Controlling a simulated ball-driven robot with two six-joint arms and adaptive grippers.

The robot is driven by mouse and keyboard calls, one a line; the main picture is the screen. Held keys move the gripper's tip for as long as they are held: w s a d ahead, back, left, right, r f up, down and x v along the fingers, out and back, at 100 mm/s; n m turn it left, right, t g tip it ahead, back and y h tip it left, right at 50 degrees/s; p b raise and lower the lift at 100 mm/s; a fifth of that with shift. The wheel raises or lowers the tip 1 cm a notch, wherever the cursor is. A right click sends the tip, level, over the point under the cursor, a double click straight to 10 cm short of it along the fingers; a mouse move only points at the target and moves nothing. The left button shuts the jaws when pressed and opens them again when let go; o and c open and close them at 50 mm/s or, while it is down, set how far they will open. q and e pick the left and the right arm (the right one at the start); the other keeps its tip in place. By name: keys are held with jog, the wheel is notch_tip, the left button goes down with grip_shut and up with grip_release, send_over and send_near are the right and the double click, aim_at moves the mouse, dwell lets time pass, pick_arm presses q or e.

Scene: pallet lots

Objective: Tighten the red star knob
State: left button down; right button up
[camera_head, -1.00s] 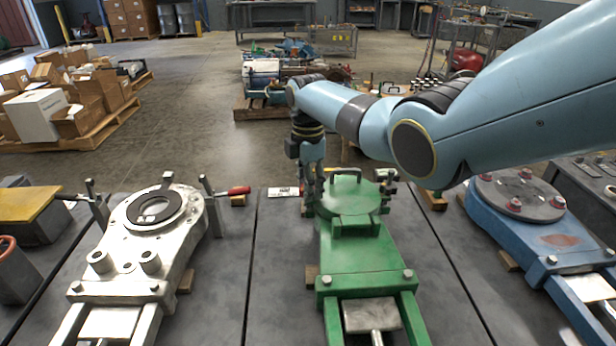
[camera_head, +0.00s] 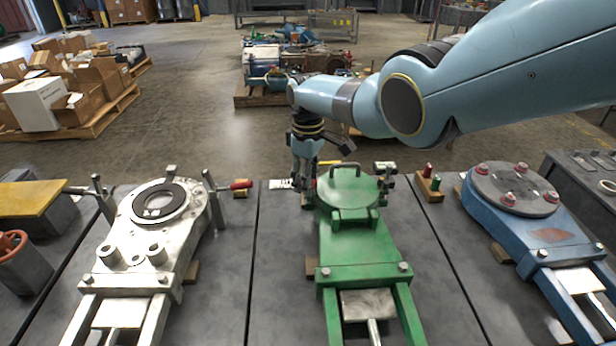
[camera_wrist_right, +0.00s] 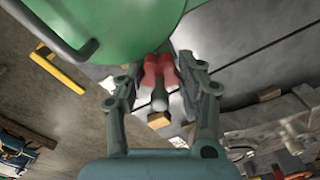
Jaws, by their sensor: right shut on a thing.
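The red star knob (camera_wrist_right: 161,69) is at the rim of the green gate valve (camera_wrist_right: 110,22), with a grey stem below it in the right wrist view. My right gripper (camera_wrist_right: 162,72) is shut on the knob, with a finger on each side of it. In the head view my right gripper (camera_head: 306,188) points down at the left edge of the green valve (camera_head: 352,245), and its fingers mostly hide the knob. My left gripper is not in view.
A silver valve (camera_head: 165,235) lies to the left and a blue valve (camera_head: 530,225) to the right on the grey bench. Loaded pallets stand on the floor behind.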

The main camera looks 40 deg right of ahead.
jog(key=m, duration=0.5)
jog(key=shift+m, duration=0.3)
jog(key=shift+m+p, duration=0.4)
jog(key=shift+m, duration=1.9)
jog(key=o, duration=1.2)
jog(key=shift+c, duration=0.2)
notch_tip(320, 180, up, 12)
